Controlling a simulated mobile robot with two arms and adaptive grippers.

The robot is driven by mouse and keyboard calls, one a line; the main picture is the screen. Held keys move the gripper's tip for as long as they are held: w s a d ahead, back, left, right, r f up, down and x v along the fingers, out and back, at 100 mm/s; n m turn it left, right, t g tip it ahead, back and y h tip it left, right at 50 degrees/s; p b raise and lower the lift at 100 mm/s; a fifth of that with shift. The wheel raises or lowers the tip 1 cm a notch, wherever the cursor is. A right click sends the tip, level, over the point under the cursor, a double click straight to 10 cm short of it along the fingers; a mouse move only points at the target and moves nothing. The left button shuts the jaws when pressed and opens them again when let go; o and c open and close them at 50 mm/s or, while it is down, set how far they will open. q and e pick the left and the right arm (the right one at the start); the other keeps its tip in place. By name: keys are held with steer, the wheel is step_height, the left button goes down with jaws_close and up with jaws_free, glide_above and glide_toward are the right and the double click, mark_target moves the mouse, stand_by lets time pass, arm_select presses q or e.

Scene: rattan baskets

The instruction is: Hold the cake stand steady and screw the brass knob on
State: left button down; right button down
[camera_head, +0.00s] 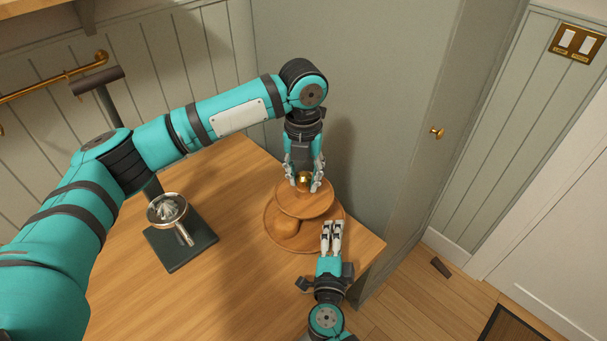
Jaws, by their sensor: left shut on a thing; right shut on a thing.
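The wooden two-tier cake stand (291,203) stands upright near the right corner of the table. The brass knob (304,179) is over the middle of its upper tier. My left gripper (304,184) points down from above and is shut on the knob. Its fingers hide the knob's lower part, so I cannot tell whether the knob touches the stand. My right gripper (332,226) reaches in from the front and is shut on the stand at its right front side. Its fingers cover the exact place of the grip.
A metal citrus press (168,208) with a dark base stands left on the wooden table (225,265). The table's middle is clear.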

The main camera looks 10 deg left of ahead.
arm_select(q)
steer(key=m, duration=0.4)
steer(key=shift+m, duration=0.3)
steer(key=m, duration=0.5)
steer(key=shift+m, duration=0.4)
steer(key=c, duration=1)
jaws_free()
steer(key=shift+r, duration=2.3)
steer(key=shift+c, duration=0.2)
